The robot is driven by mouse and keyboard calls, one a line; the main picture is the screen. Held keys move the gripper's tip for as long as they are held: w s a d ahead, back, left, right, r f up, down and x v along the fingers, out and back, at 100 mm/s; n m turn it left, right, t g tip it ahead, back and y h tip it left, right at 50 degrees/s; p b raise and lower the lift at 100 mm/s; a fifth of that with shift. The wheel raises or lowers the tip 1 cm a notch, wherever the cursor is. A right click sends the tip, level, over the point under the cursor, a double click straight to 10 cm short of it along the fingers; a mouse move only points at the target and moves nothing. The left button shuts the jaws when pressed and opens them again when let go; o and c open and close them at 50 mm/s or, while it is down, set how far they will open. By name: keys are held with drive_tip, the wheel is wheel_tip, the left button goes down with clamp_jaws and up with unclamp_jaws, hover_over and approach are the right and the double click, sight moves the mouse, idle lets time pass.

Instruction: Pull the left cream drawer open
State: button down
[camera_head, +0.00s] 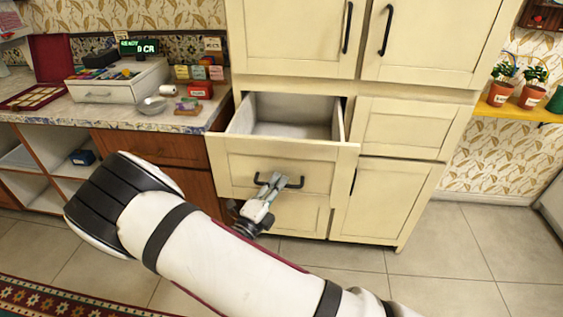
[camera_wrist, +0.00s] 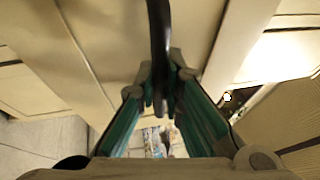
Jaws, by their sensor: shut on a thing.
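The left cream drawer (camera_head: 232,172) is pulled well out of the cream cabinet, and its empty pale inside shows from above. Its dark bar handle (camera_head: 295,183) runs across the drawer front. My gripper (camera_head: 272,182) is at the left half of the handle, with its fingers closed around the bar. In the wrist view the dark handle (camera_wrist: 159,40) runs down between the two fingertips of my gripper (camera_wrist: 160,90). The fingertips hide part of the handle.
The right cream drawer (camera_head: 402,128) and the cabinet doors (camera_head: 290,35) above are shut. A counter (camera_head: 70,115) with a white box (camera_head: 120,85) and small items stands at the left. Tiled floor (camera_head: 450,240) in front of the cabinet is clear at the right.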

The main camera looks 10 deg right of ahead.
drive_tip(key=shift+s+a+p, duration=0.25)
drive_tip(key=shift+s+a, duration=0.05)
drive_tip(key=shift+s, duration=0.6)
drive_tip(key=shift+s+a+p, duration=0.25)
drive_tip(key=shift+s+a, duration=0.1)
drive_tip(key=shift+s, duration=0.6)
drive_tip(key=shift+s+a+p, duration=0.25)
drive_tip(key=shift+s+a, duration=0.05)
drive_tip(key=shift+s, duration=0.6)
drive_tip(key=c, duration=1.7)
unclamp_jaws()
drive_tip(key=v, duration=1.2)
drive_tip(key=shift+r, duration=0.1)
